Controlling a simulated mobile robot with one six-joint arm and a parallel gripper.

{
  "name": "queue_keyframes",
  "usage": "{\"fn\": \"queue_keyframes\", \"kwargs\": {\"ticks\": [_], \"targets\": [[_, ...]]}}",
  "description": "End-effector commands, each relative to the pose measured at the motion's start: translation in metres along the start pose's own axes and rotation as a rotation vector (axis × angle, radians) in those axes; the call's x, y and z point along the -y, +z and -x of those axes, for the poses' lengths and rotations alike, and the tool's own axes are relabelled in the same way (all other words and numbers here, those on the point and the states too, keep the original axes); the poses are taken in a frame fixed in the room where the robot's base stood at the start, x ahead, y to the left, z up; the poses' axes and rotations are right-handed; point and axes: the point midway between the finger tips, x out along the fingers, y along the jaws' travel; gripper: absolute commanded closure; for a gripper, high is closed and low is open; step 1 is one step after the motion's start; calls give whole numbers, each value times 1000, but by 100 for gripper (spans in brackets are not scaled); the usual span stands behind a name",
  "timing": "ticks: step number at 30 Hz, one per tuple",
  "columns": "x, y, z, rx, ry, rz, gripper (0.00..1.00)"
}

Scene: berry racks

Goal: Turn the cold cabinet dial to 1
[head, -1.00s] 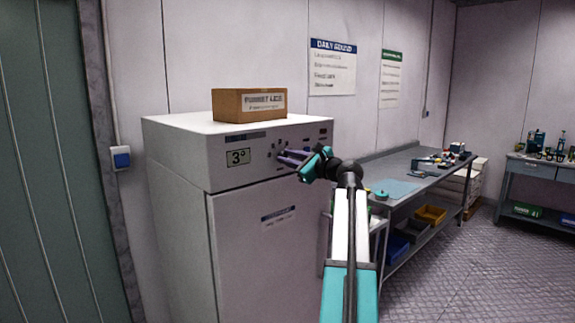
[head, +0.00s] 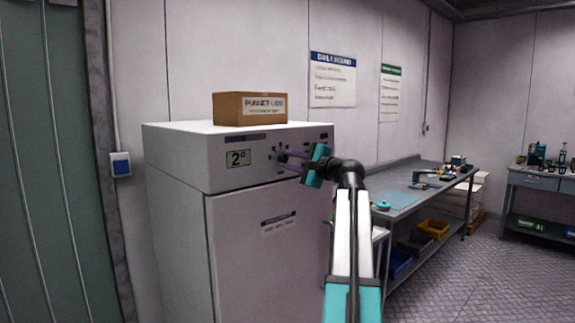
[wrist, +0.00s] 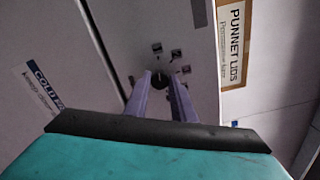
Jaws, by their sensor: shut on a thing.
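The white cold cabinet (head: 262,235) stands against the wall, its display (head: 238,158) reading 2°. My gripper (head: 281,159) reaches the control panel on the cabinet's upper front, to the right of the display. In the wrist view my gripper (wrist: 160,85) has its two purple fingers shut on the dark round dial (wrist: 160,80), one on either side. Small square marks (wrist: 157,47) sit around the dial on the panel. The wrist view is rolled, with the cabinet's top toward the right. The dial's pointer is too small to read.
A cardboard box labelled punnet lids (head: 232,110) sits on top of the cabinet, and it also shows in the wrist view (wrist: 232,82). A grey workbench (head: 408,192) with tools stands to the right. The floor (head: 455,265) at the right is clear.

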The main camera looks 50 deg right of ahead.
Motion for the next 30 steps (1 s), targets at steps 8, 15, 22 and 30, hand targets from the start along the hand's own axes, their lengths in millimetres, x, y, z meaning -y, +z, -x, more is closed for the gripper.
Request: {"fn": "queue_keyframes", "kwargs": {"ticks": [8,15,22,30], "targets": [[4,2,-1,4,-7,4,100],[3,2,-1,3,-6,3,58],[2,0,0,1,-3,3,58],[0,0,9,0,-2,3,58]]}}
